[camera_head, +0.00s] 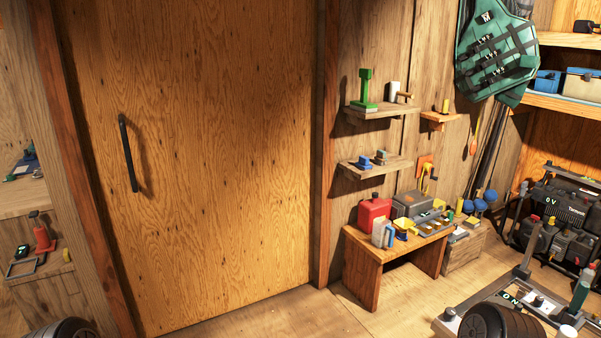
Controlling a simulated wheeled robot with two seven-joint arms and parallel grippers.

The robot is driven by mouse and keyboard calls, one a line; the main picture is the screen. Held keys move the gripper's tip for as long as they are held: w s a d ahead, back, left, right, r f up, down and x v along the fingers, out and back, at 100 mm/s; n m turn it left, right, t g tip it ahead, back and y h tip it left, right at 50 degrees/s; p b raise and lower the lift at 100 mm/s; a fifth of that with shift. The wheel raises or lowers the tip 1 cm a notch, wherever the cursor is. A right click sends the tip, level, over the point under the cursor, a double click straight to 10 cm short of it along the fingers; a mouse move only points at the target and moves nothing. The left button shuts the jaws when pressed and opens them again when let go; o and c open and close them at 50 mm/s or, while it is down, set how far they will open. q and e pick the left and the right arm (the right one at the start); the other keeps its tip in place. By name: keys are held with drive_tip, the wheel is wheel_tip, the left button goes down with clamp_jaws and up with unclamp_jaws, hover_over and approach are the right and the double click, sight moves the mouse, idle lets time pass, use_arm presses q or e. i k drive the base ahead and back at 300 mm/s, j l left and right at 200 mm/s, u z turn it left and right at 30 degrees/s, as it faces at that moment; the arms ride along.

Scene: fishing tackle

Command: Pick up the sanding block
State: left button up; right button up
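I cannot pick out the sanding block for certain. Small blue-and-grey block-like items (364,162) sit on the lower wall shelf (386,167), right of the door. A small yellow-and-brown item (445,106) stands on a little wooden ledge (440,117) further right. They are too small to name surely. Neither of my grippers shows in the head view.
A large wooden door (200,150) with a black handle (128,153) fills the left middle. A low wooden bench (364,262) holds a red can (373,212) and a grey box (412,204). Heavy equipment (560,215) stands at right. Bare floor (300,318) lies before the door.

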sight(363, 163)
drive_tip(key=i+z, duration=0.2)
drive_tip(key=i, duration=0.2)
drive_tip(key=i+j+z, duration=0.2)
drive_tip(key=i, duration=0.25)
drive_tip(key=i+j+z, duration=0.25)
drive_tip(key=i, duration=0.15)
